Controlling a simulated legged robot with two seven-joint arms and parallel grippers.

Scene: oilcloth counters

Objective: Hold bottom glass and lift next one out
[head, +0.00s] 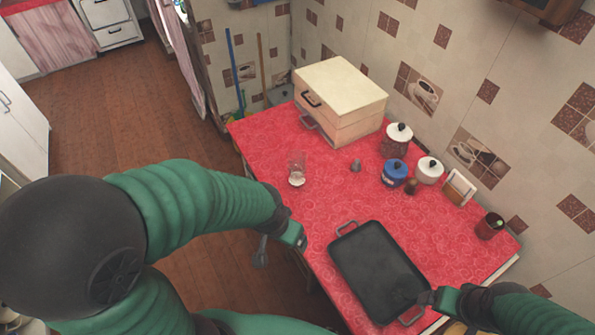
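A clear glass, or a stack of glasses (297,165), stands upright on the red counter near its left edge. It has a pale patch at its base. I cannot tell how many glasses are nested there. My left gripper (281,250) is at the counter's left edge, nearer to me than the glass and apart from it. Its fingers look spread and empty. My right gripper (428,298) is at the right rim of the black tray, far from the glass. Its fingers are small and dark, so I cannot tell whether it is open or shut.
A black tray (372,265) with handles lies on the red oilcloth (262,142) at the near side. A bread box (340,95), brown, blue and white pots (429,169), a napkin holder (459,187) and a red cup (490,226) stand along the wall. Cloth between glass and tray is clear.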

